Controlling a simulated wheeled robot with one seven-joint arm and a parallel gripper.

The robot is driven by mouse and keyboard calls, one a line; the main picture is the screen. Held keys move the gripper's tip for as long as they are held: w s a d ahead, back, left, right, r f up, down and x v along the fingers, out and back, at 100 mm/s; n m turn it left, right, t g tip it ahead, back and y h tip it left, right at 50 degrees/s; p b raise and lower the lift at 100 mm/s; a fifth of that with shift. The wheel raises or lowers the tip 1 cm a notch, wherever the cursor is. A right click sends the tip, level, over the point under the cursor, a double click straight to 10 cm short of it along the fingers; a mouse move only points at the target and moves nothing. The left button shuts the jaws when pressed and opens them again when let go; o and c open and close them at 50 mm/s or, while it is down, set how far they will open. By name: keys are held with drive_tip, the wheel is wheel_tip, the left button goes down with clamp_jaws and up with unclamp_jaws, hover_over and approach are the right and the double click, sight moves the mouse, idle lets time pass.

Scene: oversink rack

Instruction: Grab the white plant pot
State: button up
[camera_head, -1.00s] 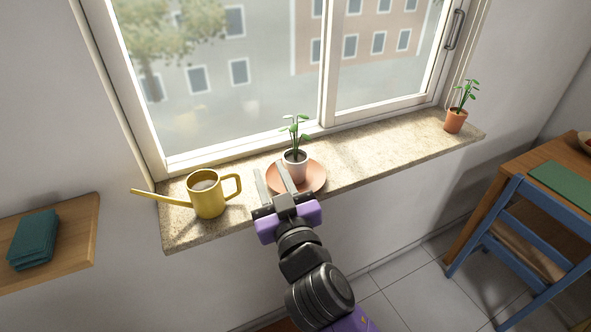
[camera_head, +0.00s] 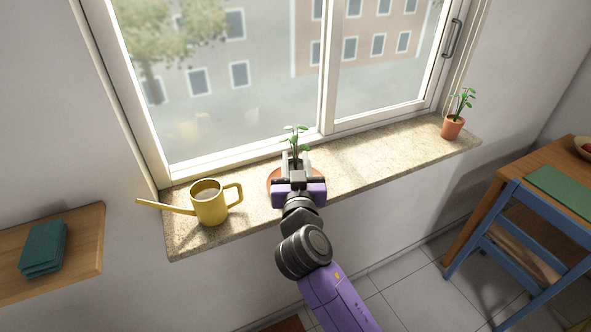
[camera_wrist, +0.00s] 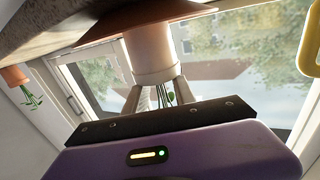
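The white plant pot (camera_wrist: 152,48) stands on a terracotta saucer (camera_head: 274,181) on the windowsill, with a green plant (camera_head: 295,138) rising from it. In the head view my gripper hides most of the pot. The wrist view is upside down and shows the pot straight ahead, its rim close to the fingers. My gripper (camera_head: 296,160) is open, with one finger on each side of the plant at about the pot's rim. The fingertips are partly hidden behind the pot in the wrist view, so contact cannot be told.
A yellow watering can (camera_head: 210,205) stands on the sill (camera_head: 375,165) to the left. A small terracotta pot (camera_head: 452,127) stands at the right end. The window (camera_head: 270,80) is behind. A shelf with a teal cloth (camera_head: 43,248) is at left, a blue chair (camera_head: 520,240) at right.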

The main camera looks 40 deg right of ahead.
drive_tip(key=shift+w+d, duration=0.2)
drive_tip(key=shift+w, duration=0.05)
clamp_jaws()
idle(1.3)
